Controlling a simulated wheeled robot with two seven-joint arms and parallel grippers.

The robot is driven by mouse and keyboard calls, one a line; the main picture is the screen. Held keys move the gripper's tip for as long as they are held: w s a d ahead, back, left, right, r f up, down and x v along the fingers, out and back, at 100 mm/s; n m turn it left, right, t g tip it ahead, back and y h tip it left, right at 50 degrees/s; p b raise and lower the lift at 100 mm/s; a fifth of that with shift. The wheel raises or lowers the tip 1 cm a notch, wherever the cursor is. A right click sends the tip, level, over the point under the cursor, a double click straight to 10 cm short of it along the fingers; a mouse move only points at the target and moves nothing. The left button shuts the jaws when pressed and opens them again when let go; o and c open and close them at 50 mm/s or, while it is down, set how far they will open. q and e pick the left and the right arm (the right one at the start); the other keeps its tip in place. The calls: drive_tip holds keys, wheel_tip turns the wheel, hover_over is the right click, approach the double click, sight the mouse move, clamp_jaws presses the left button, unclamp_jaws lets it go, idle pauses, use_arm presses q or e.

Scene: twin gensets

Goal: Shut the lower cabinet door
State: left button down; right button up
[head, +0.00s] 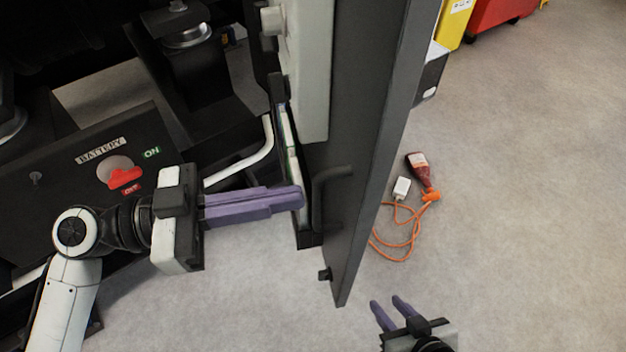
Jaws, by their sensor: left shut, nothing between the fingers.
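A dark grey cabinet door (372,130) stands open in the middle of the head view, seen at a steep angle. A dark bar handle (322,195) shows near its lower part. A narrow black-framed piece (307,236) is on the left side of the door. My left gripper (299,198) is shut and empty, with its purple fingers pointing right; their tips overlap the black-framed piece, and I cannot tell whether they touch it. My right gripper (393,307) is at the bottom, right of the door's lower corner, its fingers apart and empty.
A black battery panel (75,185) with a red switch (124,178) is at the left. A dark red bottle (420,170) and an orange cord (401,240) with a white plug lie on the floor right of the door. A red container (497,14) stands far right. The right floor is mostly clear.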

sight(341, 190)
use_arm(q)
drive_tip(key=shift+p+x, duration=0.6)
drive_tip(key=shift+x, duration=1.7)
